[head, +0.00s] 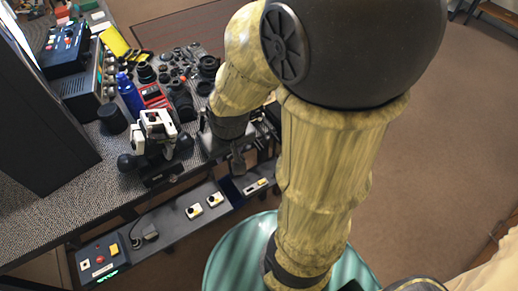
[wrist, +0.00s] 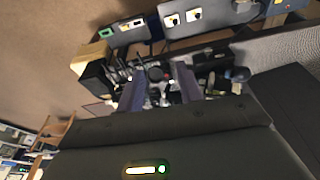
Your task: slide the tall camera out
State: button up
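A white-and-black camera-like device (head: 158,128) stands near the front edge of the table in the head view. It is the most likely tall camera, but I cannot be sure. My gripper (head: 237,160) is to its right, apart from it, at the table's front edge and partly hidden by my arm. In the wrist view my gripper (wrist: 160,92) shows two grey fingers spread apart. Small dark, white and reddish parts show between and beyond them, too small to name. Nothing is clearly held.
Many dark lens parts (head: 180,62) crowd the table behind. A blue bottle (head: 129,95) and a red device (head: 153,95) stand behind the white-and-black device. A dark monitor-like panel (head: 38,120) is at left. A lower ledge with buttons (head: 100,262) runs along the front.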

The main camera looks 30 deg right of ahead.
jog(key=shift+o, duration=1)
jog(key=w+d+f+m+g+y+b, duration=0.15)
jog(key=d+f+m+y+b, duration=0.45)
jog(key=f, duration=0.7)
jog(key=w+d+f+m+y+b, duration=0.2)
jog(key=d+f+m+y+b, duration=0.3)
jog(key=f+m, duration=0.55)
jog(key=d+f+m+t+b, duration=0.2)
jog(key=d+f+m+t, duration=0.2)
jog(key=d, duration=0.4)
jog(key=d+f+m+t+b, duration=0.2)
jog(key=d+f+m+t, duration=0.3)
jog(key=d+t, duration=0.3)
jog(key=shift+w+f+m+t, duration=0.3)
jog(key=shift+m+t, duration=0.25)
jog(key=shift+t, duration=0.2)
jog(key=shift+w, duration=0.1)
